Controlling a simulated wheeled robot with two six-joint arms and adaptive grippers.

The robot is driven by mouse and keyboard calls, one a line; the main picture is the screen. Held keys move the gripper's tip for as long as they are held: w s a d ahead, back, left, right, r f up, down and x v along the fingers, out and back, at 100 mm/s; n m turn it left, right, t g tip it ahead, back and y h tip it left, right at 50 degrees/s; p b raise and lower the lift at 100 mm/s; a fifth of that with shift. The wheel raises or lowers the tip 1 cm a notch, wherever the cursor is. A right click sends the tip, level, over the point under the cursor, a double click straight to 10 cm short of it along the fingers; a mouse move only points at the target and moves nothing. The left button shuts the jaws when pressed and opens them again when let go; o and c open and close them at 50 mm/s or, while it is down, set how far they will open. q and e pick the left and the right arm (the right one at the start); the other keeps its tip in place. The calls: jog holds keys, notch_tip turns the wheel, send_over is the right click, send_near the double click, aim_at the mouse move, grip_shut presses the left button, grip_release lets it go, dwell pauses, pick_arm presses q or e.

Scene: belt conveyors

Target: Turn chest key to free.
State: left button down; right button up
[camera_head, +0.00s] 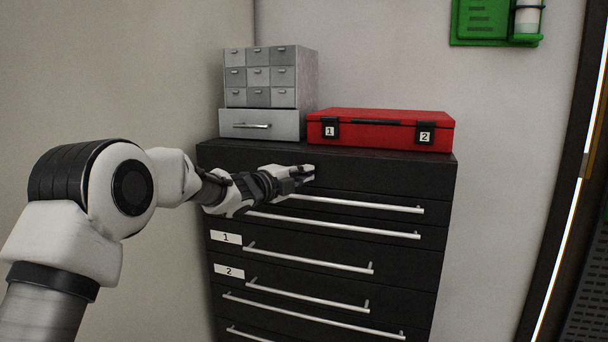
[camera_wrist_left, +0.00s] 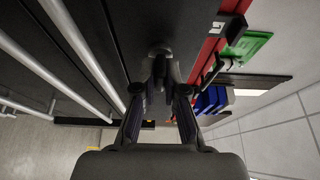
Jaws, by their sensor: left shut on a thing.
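A black drawer chest (camera_head: 405,185) with long silver handles stands against the wall. My left gripper (camera_head: 306,173) reaches in from the left to the upper front of the chest, just below its top edge. In the left wrist view the left gripper (camera_wrist_left: 161,80) is shut on a small dark key (camera_wrist_left: 160,50) at the chest front. The fingers hide most of the key, so I cannot tell its turn angle. My right gripper is not in view.
A red case (camera_head: 380,128) with latches marked 1 and 2 and a grey small-drawer cabinet (camera_head: 306,78) stand on the chest. Silver handles (camera_head: 350,205) jut out just below my left gripper. A green holder (camera_head: 485,25) hangs on the wall.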

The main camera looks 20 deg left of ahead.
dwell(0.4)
pick_arm(q)
jog(key=c, duration=1.2)
grip_release()
jog(key=shift+c, duration=0.2)
jog(key=v, duration=1.2)
jog(key=shift+w, duration=0.1)
